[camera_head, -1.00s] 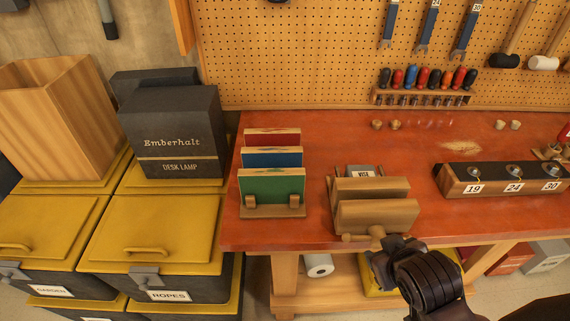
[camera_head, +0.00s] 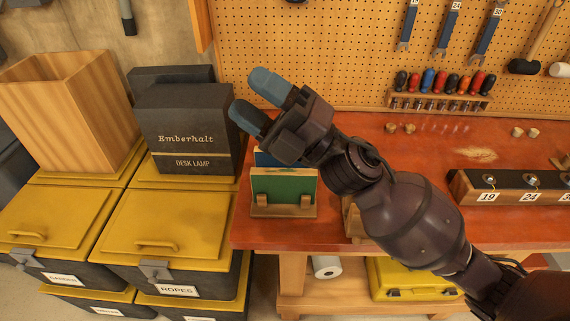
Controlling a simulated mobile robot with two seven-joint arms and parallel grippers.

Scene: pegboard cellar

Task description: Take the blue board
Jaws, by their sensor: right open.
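The blue board (camera_head: 265,158) stands upright in a wooden rack (camera_head: 284,211) near the left end of the red workbench. Only a small left part of it shows, behind the green board (camera_head: 284,187). My right gripper (camera_head: 257,101) is open and empty, with two blue-grey fingertips pointing up and left. It shows above and in front of the rack in the picture and covers most of the blue board. The red board is hidden behind it. My left gripper is not in view.
A dark Emberhalt desk lamp box (camera_head: 187,133) and yellow-lidded bins (camera_head: 156,227) stand left of the bench. My right arm partly hides the wooden holder beside the rack. A numbered block (camera_head: 510,185) stands at the right. The pegboard (camera_head: 330,60) rises behind.

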